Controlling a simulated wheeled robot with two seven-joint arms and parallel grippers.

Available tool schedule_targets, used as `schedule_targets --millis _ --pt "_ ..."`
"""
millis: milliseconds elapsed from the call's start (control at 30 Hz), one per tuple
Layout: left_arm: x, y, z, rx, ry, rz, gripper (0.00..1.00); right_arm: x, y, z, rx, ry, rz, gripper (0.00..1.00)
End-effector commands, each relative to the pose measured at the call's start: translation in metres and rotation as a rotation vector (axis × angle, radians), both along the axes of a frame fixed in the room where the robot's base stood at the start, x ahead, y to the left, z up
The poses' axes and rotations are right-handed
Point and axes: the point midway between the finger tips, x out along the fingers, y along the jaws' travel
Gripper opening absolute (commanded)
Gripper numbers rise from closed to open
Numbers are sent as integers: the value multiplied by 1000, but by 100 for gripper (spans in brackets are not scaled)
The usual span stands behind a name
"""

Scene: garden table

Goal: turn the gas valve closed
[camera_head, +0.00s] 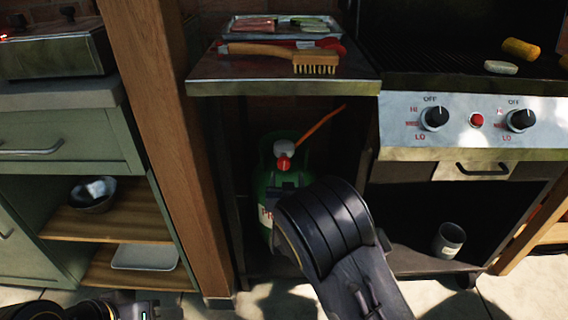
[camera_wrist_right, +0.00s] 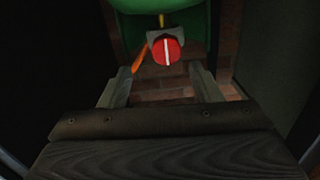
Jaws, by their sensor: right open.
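The gas valve is a red knob (camera_head: 284,163) with a white stripe, under a light grey regulator on the green gas cylinder (camera_head: 264,183) in the open cabinet. In the right wrist view, the red knob (camera_wrist_right: 168,53) shows its stripe nearly upright, with the green cylinder (camera_wrist_right: 203,22) behind. My right gripper (camera_wrist_right: 160,72) is open and empty; its fingers point toward the knob, one on either side below it in the picture, with no visible contact. In the head view my right arm hides its fingers and part of the cylinder. My left gripper (camera_head: 135,308) is partly visible at the bottom left; its jaws are unclear.
An orange hose (camera_head: 320,122) rises right from the regulator. The side shelf (camera_head: 220,68) above holds a brush (camera_head: 285,55) and a tray. A wooden post (camera_head: 160,120) bounds the cabinet at left. The grill's control panel (camera_head: 455,122) stands at right.

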Motion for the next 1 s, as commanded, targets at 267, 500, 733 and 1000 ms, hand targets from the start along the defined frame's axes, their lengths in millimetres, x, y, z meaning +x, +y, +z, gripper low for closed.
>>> schedule_targets --millis 267,500,733,1000 --pt "0 0 -7 0 0 0 36 18 9 -3 -28 -50 3 58" --pt "0 0 -19 0 0 0 36 57 9 -3 -28 -49 4 58" --pt "0 0 -24 0 0 0 36 76 9 -2 -27 -46 5 58" --pt "0 0 -23 0 0 0 36 78 9 -1 -28 -44 5 58"
